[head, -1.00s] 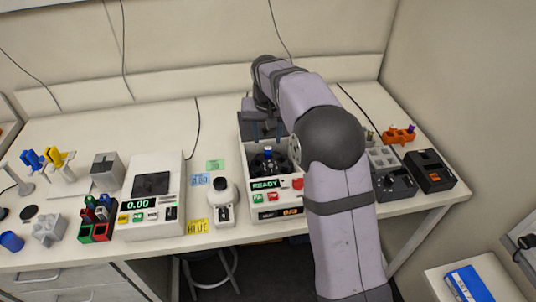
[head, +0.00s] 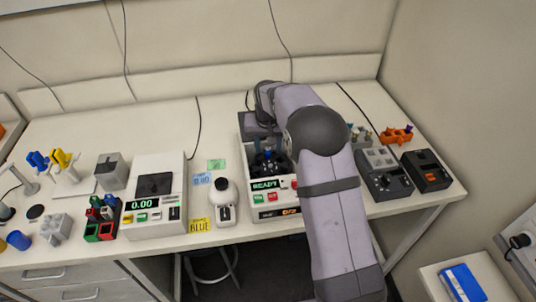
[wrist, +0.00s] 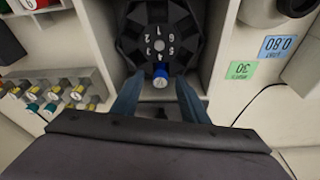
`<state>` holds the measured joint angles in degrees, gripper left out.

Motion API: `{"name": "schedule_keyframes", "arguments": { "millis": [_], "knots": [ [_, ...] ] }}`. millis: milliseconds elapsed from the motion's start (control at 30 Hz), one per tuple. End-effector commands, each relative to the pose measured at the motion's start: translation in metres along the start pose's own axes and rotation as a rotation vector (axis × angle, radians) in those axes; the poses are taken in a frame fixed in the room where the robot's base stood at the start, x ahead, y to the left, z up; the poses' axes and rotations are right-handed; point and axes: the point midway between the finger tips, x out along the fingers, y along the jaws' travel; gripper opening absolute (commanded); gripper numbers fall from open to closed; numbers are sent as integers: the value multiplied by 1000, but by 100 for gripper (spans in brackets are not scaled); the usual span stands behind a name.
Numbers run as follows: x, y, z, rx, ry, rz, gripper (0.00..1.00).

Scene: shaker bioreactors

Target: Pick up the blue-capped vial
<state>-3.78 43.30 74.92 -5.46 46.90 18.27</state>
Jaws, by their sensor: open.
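The blue-capped vial (wrist: 160,72) sits in a dark, numbered rotor (wrist: 158,38) inside an open machine. Its blue cap also shows in the head view (head: 267,154), and its body is mostly hidden. My gripper (wrist: 159,79) is open, with one finger on each side of the blue cap in the wrist view. I cannot tell whether the fingers touch the cap or how high above it they are.
The white machine (head: 285,213) around the rotor has a READY display, and its side walls stand close to my gripper. A white balance (head: 158,215) and a small white device (head: 225,205) stand to the left. Grey and black boxes (head: 428,170) stand to the right.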

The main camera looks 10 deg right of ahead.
Motion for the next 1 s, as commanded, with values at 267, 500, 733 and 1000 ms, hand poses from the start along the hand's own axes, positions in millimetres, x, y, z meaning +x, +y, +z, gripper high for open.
{"name": "schedule_keyframes", "arguments": {
  "millis": [267,500,733,1000],
  "knots": [
    [0,0,0,0,0,0,5],
    [-1,0,0,0,0,0,5],
    [-10,-1,-4,0,5,-1,5],
    [-49,-1,-15,0,5,-2,5]
  ]
}}
